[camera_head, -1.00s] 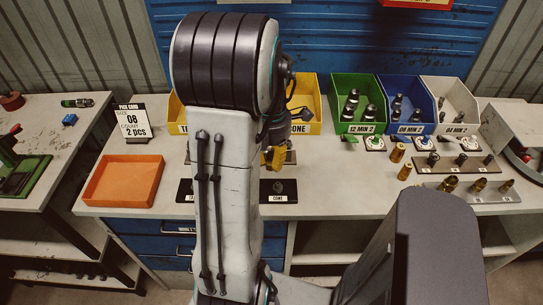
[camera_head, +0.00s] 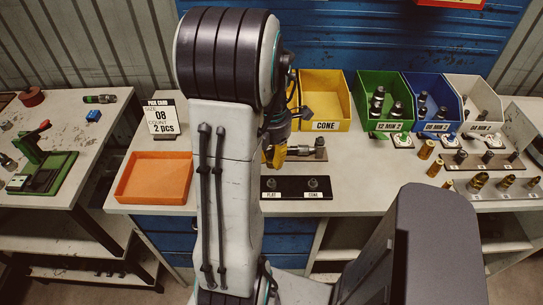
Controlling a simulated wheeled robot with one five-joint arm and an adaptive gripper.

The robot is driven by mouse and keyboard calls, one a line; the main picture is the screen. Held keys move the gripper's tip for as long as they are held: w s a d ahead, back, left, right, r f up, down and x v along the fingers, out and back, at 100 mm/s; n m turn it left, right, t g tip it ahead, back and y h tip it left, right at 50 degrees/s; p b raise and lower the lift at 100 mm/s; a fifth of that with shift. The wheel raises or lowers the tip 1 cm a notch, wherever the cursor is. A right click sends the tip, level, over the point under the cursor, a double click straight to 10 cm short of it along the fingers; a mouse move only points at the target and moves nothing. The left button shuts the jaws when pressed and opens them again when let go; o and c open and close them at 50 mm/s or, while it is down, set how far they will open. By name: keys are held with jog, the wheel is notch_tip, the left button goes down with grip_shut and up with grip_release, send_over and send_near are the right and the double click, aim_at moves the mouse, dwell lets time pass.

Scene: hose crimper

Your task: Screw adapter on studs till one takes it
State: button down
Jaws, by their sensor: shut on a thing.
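A black plate (camera_head: 293,195) near the bench's front edge carries two upright dark studs, the FLAT stud (camera_head: 271,184) and the CONE stud (camera_head: 313,184). My gripper (camera_head: 273,156), with yellow fingers, is above and behind the FLAT stud, apart from it. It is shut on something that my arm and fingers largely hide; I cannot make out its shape. A grey cylindrical fitting (camera_head: 299,150) shows just right of the fingers, by a brown block (camera_head: 320,152). I cannot tell whether this fitting is the held adapter.
A yellow CONE bin (camera_head: 325,125), a green bin (camera_head: 390,125) and a blue bin (camera_head: 432,127) stand behind. An orange tray (camera_head: 153,193) and a size 08 pick card (camera_head: 162,118) are at left. Several brass fittings stand at right. My arm hides the middle.

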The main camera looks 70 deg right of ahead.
aim_at(271, 181)
jog(key=shift+f, duration=0.15)
jog(key=shift+f+b, duration=2.5)
jog(key=shift+f, duration=0.25)
jog(key=shift+f+b, duration=0.7)
